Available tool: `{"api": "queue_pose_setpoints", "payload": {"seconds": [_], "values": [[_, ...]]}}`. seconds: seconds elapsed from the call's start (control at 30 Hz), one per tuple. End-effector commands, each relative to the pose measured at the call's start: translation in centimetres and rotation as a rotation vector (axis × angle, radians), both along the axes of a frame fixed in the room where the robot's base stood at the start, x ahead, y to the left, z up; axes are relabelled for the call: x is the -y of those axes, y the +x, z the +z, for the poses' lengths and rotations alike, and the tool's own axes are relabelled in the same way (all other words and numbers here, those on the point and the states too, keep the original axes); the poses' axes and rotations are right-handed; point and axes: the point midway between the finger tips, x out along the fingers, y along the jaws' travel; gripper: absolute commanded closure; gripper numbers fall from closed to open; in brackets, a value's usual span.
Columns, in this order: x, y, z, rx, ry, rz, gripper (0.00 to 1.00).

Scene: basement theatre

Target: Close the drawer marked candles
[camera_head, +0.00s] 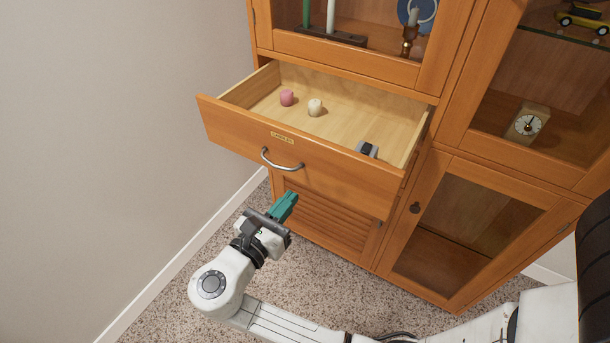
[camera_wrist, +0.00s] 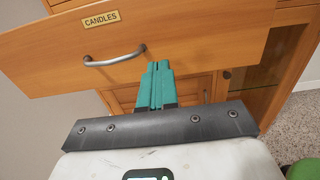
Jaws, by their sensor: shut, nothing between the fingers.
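The drawer marked candles (camera_head: 290,155) stands pulled out of the wooden cabinet in the head view. Its label (camera_wrist: 100,19) reads CANDLES in the wrist view, above a curved metal handle (camera_wrist: 115,58). Inside lie a pink candle (camera_head: 287,98), a cream candle (camera_head: 315,107) and a small dark and grey object (camera_head: 367,149). My gripper (camera_head: 291,198) has teal fingers, shut together and empty. It is in front of the drawer and low, near the handle in the picture. In the wrist view the fingertips (camera_wrist: 158,66) appear just right of the handle; whether they touch the drawer I cannot tell.
Below the drawer is a louvred panel (camera_head: 325,220). Glazed shelves above hold candlesticks (camera_head: 409,35), a clock (camera_head: 527,124) and a toy car (camera_head: 583,17). A bare wall (camera_head: 100,120) is at left; speckled carpet (camera_head: 170,310) is clear.

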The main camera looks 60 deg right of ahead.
Motion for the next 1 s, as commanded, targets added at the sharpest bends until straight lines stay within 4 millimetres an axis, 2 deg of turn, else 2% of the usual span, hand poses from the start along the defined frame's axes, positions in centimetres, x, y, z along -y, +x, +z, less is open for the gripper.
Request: {"api": "queue_pose_setpoints", "payload": {"seconds": [0.2,0.4,0.6,1.0], "values": [[4.4,0.0,0.1,0.001,0.001,-0.004,1.0],[7.0,0.2,0.1,0.002,0.001,-0.001,1.0],[8.0,0.3,0.0,0.002,0.001,0.0,1.0],[8.2,0.3,0.0,0.002,0.001,0.0,1.0]]}}
